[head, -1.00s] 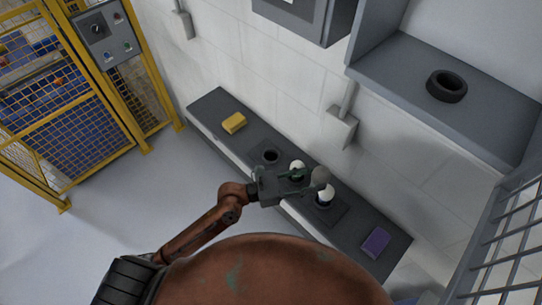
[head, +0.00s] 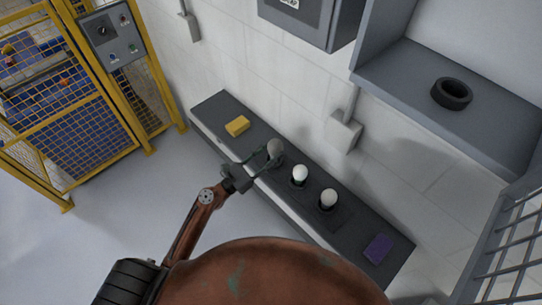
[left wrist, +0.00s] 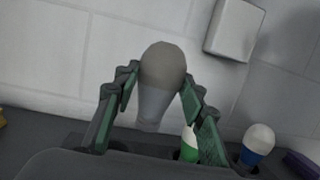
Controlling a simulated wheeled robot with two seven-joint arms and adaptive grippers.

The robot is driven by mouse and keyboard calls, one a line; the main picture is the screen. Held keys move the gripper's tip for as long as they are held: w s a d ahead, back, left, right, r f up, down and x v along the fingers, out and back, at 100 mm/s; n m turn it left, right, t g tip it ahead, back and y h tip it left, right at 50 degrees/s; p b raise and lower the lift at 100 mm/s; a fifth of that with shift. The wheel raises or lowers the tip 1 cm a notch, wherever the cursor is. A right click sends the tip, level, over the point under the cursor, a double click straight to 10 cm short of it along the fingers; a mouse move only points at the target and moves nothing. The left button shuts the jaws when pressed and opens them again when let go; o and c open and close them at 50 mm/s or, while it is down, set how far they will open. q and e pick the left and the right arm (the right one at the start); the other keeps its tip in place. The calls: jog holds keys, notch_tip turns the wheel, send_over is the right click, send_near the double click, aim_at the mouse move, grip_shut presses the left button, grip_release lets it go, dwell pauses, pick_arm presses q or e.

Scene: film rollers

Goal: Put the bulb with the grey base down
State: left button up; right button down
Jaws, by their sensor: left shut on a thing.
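My left gripper (head: 266,158) is shut on the bulb with the grey base (head: 275,147). In the left wrist view this bulb (left wrist: 162,64) is upright between the two green fingers, its grey base (left wrist: 153,104) pointing down. In the head view it shows over the left part of the dark ledge, where the empty round holder was seen earlier; the holder is now hidden. The wrist view does not show whether the base touches anything. Two other bulbs stand to the right: one with a green base (left wrist: 189,148) and one with a blue base (left wrist: 257,146). My right gripper is not in view.
The dark ledge (head: 215,105) runs along the white wall. A yellow block (head: 237,126) lies left of the bulbs and a purple block (head: 378,248) at the right end. A grey shelf with a black ring (head: 451,93) is at the upper right. A yellow fence stands at left.

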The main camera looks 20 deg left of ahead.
pick_arm(q)
jog(key=w+f, duration=0.1)
jog(key=f, duration=0.1)
jog(key=w+a+f+b, duration=0.1)
jog(key=w+f, duration=0.3)
jog(key=shift+w+a+b, duration=0.15)
jog(key=shift+a+b, duration=0.1)
jog(key=shift+b, duration=0.15)
jog(key=shift+f, duration=1.6)
jog(key=shift+f, duration=0.1)
jog(key=o, duration=0.8)
jog(key=shift+f+b, duration=0.15)
jog(key=shift+b, duration=0.15)
jog(key=o, duration=0.5)
